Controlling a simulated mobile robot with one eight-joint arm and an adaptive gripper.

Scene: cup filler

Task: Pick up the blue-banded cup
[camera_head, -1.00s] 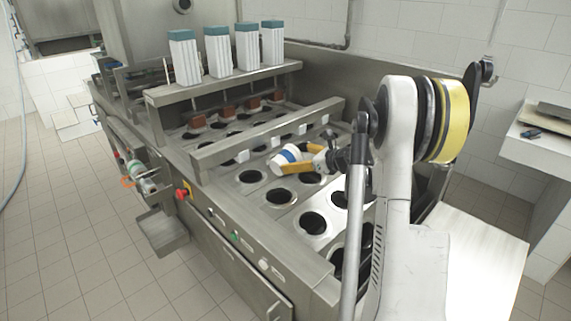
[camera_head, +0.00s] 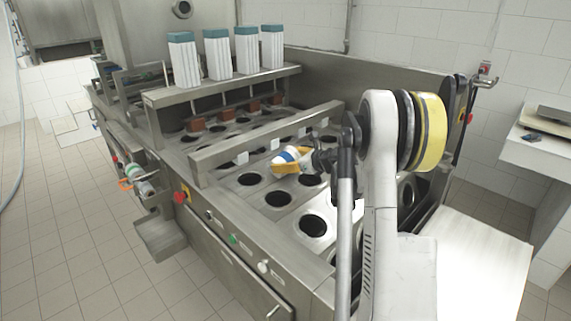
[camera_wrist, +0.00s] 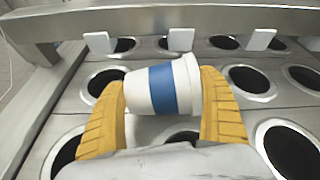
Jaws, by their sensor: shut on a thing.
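The blue-banded cup (camera_wrist: 155,90) is white with a blue band around its middle. In the wrist view it lies on its side between the two yellow fingers of my gripper (camera_wrist: 162,115), with one finger at each end. My gripper is shut on it. In the head view the cup (camera_head: 288,155) shows small at the end of my arm, tilted, with my gripper (camera_head: 290,163) around it. It is over the plate with round holes. The head view does not clearly show how far it is above the plate.
A steel filling machine has rows of round holes (camera_head: 313,225). A steel crossbar (camera_head: 265,142) with white tabs runs just beyond the cup. Several white sleeves with teal tops (camera_head: 215,55) stand on a shelf behind. A red button (camera_head: 181,196) is at the front left.

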